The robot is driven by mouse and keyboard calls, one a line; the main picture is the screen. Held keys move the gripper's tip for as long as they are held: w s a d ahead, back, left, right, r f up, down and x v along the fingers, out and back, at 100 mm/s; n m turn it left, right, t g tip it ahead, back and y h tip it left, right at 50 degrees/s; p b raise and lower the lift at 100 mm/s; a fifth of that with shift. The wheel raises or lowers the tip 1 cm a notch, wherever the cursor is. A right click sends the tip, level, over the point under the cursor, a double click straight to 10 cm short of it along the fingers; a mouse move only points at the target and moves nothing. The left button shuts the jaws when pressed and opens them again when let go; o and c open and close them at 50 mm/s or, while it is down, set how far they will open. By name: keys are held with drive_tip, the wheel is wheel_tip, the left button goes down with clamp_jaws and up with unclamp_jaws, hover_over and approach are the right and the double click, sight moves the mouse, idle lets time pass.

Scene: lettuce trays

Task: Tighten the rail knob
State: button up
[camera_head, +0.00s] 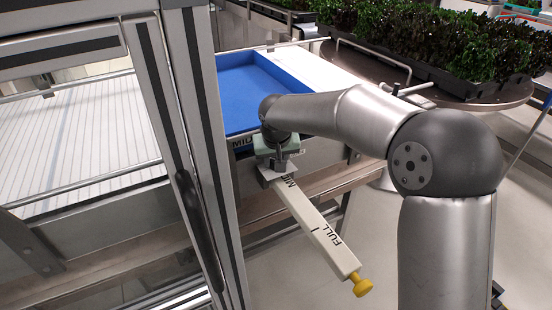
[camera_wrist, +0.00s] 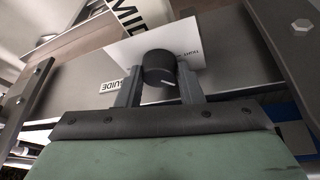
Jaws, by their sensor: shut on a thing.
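A black round knob (camera_wrist: 158,68) with a white pointer mark sits in front of a white plate (camera_wrist: 190,50) in the wrist view. The plate carries small lettering, partly hidden by the knob. My gripper (camera_wrist: 160,80) has one finger on each side of the knob and is shut on it. In the head view my gripper (camera_head: 278,158) is at the upper end of a pale bar (camera_head: 312,222) marked MID and FULL, beside the conveyor frame. The knob is hidden there by the gripper.
A blue tray (camera_head: 222,80) lies behind the gripper. A metal upright (camera_head: 205,120) stands close on the left. Lettuce trays (camera_head: 440,75) sit on a round table at the back right. Floor shows right of the bar.

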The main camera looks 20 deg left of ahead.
drive_tip(key=n+y+p, duration=0.1)
drive_tip(key=n+p, duration=0.1)
drive_tip(key=n+g+y+p, duration=0.1)
drive_tip(key=n+p, duration=0.1)
drive_tip(key=n, duration=0.1)
drive_tip(key=shift+w+d+r, duration=0.1)
drive_tip(key=shift+d+r, duration=0.1)
drive_tip(key=shift+f+n+g+y+p, duration=0.15)
drive_tip(key=shift+n+g+p, duration=0.2)
drive_tip(key=shift+n+p, duration=0.5)
drive_tip(key=shift+n+g+y+p, duration=0.15)
drive_tip(key=shift+n+g+p, duration=0.2)
drive_tip(key=shift+n+p, duration=0.5)
drive_tip(key=shift+n, duration=0.3)
drive_tip(key=o, duration=1)
drive_tip(key=shift+c, duration=0.2)
drive_tip(key=v, duration=1.7)
drive_tip(key=shift+d, duration=0.15)
